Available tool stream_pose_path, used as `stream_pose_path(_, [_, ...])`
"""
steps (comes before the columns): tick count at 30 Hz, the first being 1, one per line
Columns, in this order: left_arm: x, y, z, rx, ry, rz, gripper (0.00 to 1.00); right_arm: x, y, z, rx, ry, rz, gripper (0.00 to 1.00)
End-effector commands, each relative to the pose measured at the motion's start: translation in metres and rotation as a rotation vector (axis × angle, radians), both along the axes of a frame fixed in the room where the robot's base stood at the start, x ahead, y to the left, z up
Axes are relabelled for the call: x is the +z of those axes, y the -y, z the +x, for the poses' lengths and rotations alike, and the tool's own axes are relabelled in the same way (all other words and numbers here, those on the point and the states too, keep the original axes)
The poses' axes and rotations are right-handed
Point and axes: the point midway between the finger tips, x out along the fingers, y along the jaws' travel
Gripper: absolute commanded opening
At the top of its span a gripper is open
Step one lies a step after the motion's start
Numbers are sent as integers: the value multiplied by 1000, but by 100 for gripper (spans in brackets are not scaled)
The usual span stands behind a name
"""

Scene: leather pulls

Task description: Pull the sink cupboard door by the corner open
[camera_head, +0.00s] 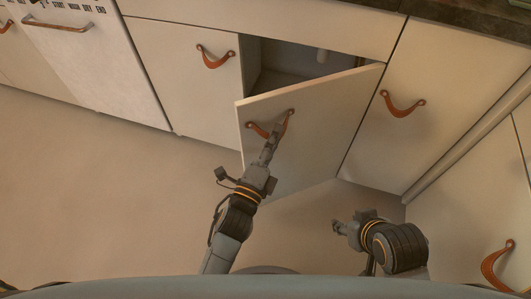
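The sink cupboard door (310,137) is cream and stands partly open. Its free left edge is swung out toward me, and its hinge side is at the right. A dark gap above it shows the cupboard inside (285,62), with a pale pipe. An orange-brown leather pull (289,119) hangs on the door's upper left. My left gripper (275,134) is at this pull, its narrow fingers together on the strap. They hide the strap's middle. My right gripper (340,228) is low, in front of the door and apart from it; its fingers are too small to read.
A closed cupboard (185,75) stands left of the opening, and another (430,110) stands right of it, both with leather pulls. A white appliance (90,65) is at far left. More cabinet fronts (480,200) close off the right. The floor (100,190) at left is clear.

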Motion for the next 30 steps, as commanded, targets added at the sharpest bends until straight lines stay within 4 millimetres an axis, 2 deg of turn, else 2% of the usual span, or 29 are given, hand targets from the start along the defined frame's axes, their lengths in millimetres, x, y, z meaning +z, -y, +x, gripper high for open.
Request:
stream_pose_path(9, [-11,-26,-60,1,-6,0,36,0,0,0,0,0,-1,40])
stream_pose_path(15, [-14,-39,-89,0,-4,0,36,0,0,0,0,0,-1,40])
stream_pose_path(21, [-15,-44,-100,0,-2,1,36,0,0,0,0,0,-1,40])
stream_pose_path(28, [-15,-44,-101,0,-1,0,36,0,0,0,0,0,-1,40])
stream_pose_path(30, [-16,-45,-100,3,-5,-3,21,0,0,0,0,1,-1,40])
